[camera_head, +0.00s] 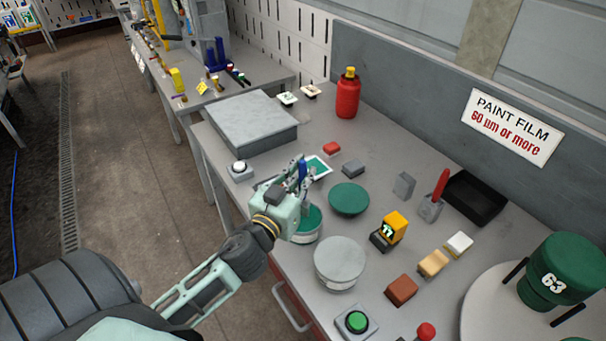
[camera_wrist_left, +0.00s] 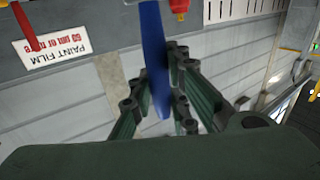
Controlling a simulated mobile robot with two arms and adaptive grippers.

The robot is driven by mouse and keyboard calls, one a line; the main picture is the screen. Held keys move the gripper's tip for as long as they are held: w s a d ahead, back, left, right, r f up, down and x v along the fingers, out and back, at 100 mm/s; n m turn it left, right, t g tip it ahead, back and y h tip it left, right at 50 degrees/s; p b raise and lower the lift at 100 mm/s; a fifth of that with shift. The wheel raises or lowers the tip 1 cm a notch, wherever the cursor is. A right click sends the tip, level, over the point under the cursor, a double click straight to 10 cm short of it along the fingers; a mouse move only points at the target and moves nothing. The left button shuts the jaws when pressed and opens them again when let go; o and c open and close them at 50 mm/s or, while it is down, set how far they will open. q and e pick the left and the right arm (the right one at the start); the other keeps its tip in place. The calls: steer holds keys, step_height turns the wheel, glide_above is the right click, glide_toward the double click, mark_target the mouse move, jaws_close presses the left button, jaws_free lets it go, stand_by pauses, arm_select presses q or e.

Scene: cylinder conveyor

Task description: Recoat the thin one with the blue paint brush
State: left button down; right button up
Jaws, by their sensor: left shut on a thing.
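My left gripper (camera_head: 300,180) is shut on the blue paint brush (camera_head: 303,170) above an open tin of green paint (camera_head: 308,220). In the left wrist view the brush's blue handle (camera_wrist_left: 155,60) stands between the fingers (camera_wrist_left: 160,105). The bristles are hidden, so I cannot tell whether they touch the paint. No thinner-coated cylinder can be told apart. My right gripper is out of view.
A grey lidded tin (camera_head: 339,262), a green disc (camera_head: 348,198), a yellow gauge (camera_head: 392,228) and small blocks crowd the bench. A red-handled tool (camera_head: 438,190) stands beside a black tray (camera_head: 474,198). A red bottle (camera_head: 347,95) and a grey slab (camera_head: 245,118) are farther back.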

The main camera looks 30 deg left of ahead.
mark_target(303, 161)
arm_select(q)
steer(key=shift+r+p, duration=2.1)
steer(key=shift+r, duration=0.55)
